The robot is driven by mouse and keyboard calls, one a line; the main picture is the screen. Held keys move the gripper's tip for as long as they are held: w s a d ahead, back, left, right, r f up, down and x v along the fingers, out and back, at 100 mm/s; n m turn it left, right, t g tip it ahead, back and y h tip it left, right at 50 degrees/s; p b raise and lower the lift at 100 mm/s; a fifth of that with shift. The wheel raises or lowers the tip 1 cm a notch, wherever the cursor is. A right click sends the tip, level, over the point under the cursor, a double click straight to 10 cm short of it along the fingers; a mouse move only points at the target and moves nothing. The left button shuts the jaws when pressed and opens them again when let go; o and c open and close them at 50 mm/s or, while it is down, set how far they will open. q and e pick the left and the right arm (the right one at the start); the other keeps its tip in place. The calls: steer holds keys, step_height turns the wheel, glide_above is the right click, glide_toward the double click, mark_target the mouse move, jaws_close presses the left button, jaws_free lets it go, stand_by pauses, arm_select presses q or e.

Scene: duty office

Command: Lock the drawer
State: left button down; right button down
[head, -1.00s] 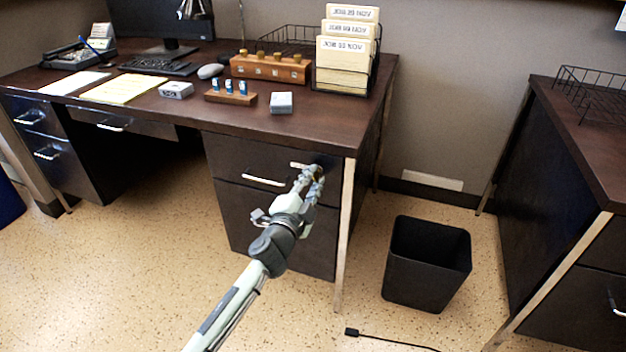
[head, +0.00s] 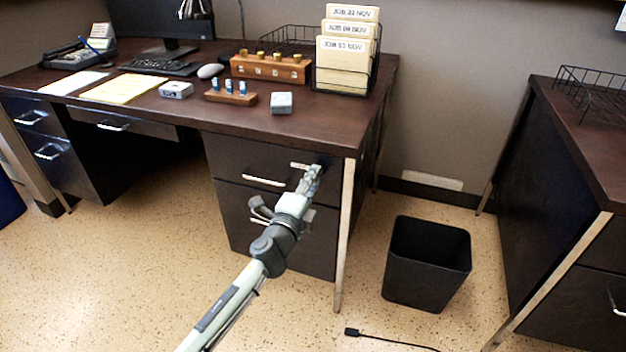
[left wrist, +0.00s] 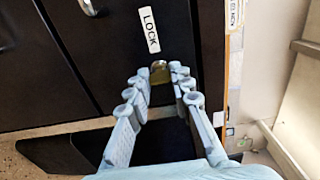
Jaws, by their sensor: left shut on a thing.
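The desk's upper right drawer (head: 235,158) is dark and looks closed, with a pale bar handle (head: 263,181). A small white label (head: 299,165) is on its front near the right end; in the left wrist view the label reads LOCK (left wrist: 149,29). My left gripper (head: 314,172) is at the drawer front beside the label. In the left wrist view its fingers (left wrist: 165,76) are closed around a small brass-coloured thing, likely a key (left wrist: 159,88), at a round metal lock (left wrist: 158,67). The fingers hide much of it; how deep it sits cannot be told.
The desk top (head: 330,130) above holds a wooden key rack (head: 231,97), a small grey box (head: 281,103) and a file holder (head: 345,65). A black bin (head: 427,265) stands right of the desk. A cable (head: 385,340) lies on the floor.

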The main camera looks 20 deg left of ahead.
arm_select(q)
steer(key=c, duration=1.3)
jaws_free()
steer(key=shift+c, duration=0.2)
steer(key=s, duration=1.2)
steer(key=shift+a, duration=0.2)
